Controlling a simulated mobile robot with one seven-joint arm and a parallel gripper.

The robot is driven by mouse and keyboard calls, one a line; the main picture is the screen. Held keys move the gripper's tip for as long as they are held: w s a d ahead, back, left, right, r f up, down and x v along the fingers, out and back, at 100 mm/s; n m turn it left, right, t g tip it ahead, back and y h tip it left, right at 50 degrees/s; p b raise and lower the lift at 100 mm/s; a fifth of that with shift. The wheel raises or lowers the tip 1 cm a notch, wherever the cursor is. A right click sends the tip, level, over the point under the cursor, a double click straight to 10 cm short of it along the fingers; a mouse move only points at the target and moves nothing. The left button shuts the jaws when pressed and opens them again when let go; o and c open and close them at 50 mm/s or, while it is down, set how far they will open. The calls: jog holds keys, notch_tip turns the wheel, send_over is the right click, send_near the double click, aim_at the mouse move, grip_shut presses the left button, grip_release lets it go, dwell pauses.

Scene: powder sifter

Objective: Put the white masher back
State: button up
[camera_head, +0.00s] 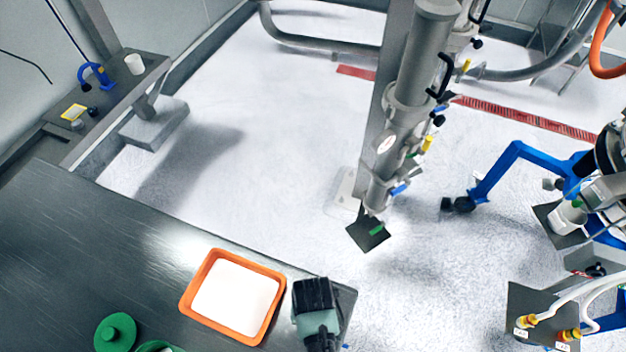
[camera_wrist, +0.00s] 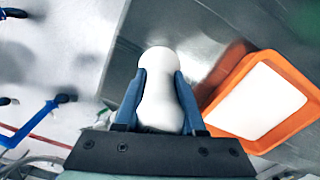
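The white masher (camera_wrist: 160,88) shows in the wrist view as a smooth, rounded white piece with a narrower waist. It sits between the two blue fingers of my gripper (camera_wrist: 160,82), which touch it on both sides. In the head view my gripper (camera_head: 314,292) is over the right end of the dark metal table (camera_head: 90,250), just right of the orange tray. The masher is hidden below my gripper in that view. How far its lower end is from the table top cannot be told.
The orange tray (camera_head: 200,272) with white contents lies close by; its orange wall also shows in the wrist view (camera_wrist: 225,78). A green lidded item (camera_head: 115,332) stands at the table's front left. The table's right edge is near my gripper, with open floor beyond.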

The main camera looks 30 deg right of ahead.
jog(key=o, duration=0.4)
jog(key=shift+o, duration=0.2)
notch_tip(320, 180, up, 12)
jog(key=shift+r, duration=0.15)
jog(key=shift+w, duration=0.1)
